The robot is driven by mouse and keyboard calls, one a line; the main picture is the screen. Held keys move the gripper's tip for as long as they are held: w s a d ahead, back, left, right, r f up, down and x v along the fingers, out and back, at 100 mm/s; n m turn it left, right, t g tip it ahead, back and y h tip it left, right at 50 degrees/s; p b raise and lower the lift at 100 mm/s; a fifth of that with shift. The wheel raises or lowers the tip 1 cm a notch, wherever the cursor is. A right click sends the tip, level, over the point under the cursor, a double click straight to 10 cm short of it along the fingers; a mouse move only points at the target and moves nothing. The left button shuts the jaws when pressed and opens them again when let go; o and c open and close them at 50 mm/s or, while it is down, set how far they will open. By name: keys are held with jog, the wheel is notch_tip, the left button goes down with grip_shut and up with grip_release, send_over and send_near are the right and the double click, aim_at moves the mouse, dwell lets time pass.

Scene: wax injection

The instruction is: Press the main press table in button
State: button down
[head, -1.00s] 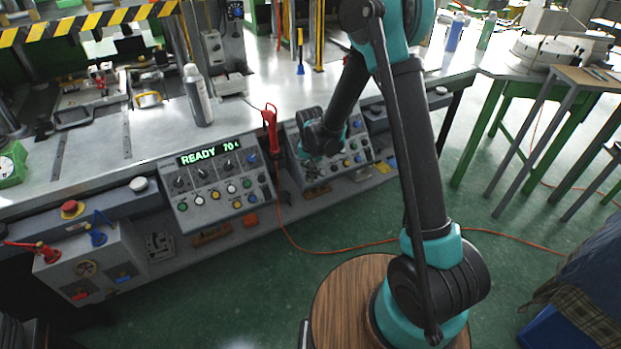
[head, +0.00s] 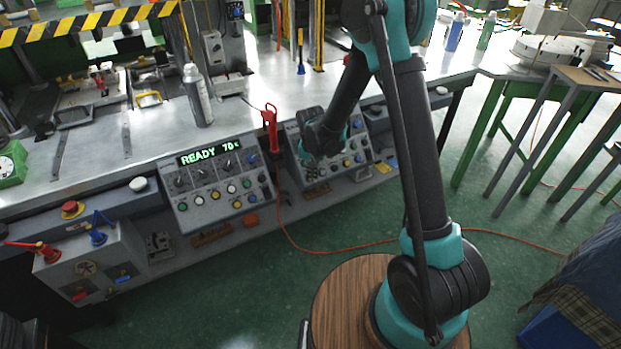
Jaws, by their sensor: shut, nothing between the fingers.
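Two grey sloped control panels stand along the front of the press bench. The left panel (head: 217,190) has a lit green "READY" display (head: 208,152), a row of dark knobs, and white, yellow, green and blue buttons. The right panel (head: 350,165) carries more buttons and is partly covered by my arm. Button labels are too small to read, so I cannot tell which is the main press table in button. My gripper (head: 315,148) is at the left part of the right panel, shut and empty. Its fingertips are not clear, and I cannot tell whether it touches a button.
A red-handled tool (head: 270,130) stands between the panels, with an orange cable running over the floor. A spray bottle (head: 197,96) is on the bench (head: 95,165). A red mushroom button (head: 72,209) is at the left. Green-legged tables stand at the right.

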jog(key=shift+s+d+r, duration=0.2)
jog(key=shift+r, duration=0.05)
jog(key=shift+s, duration=0.1)
jog(key=shift+s+d+r, duration=0.55)
jog(key=shift+s+r, duration=0.2)
jog(key=shift+r, duration=0.05)
jog(key=shift+s+d+r, duration=0.5)
jog(key=shift+s+r, duration=0.25)
jog(key=shift+r, duration=0.05)
jog(key=shift+d, duration=0.1)
jog(key=s+d+r+t, duration=0.1)
jog(key=s+d+r, duration=0.1)
jog(key=s+d, duration=0.4)
jog(key=s+d+r+n+t, duration=0.1)
jog(key=s+d+r, duration=0.2)
jog(key=s+d, duration=0.3)
jog(key=s+d+r+t, duration=0.1)
jog(key=s+d+r, duration=0.2)
jog(key=s+d, duration=0.3)
jog(key=d, duration=0.5)
jog(key=shift+s, duration=0.15)
jog(key=shift+r, duration=0.1)
dwell(1.2)
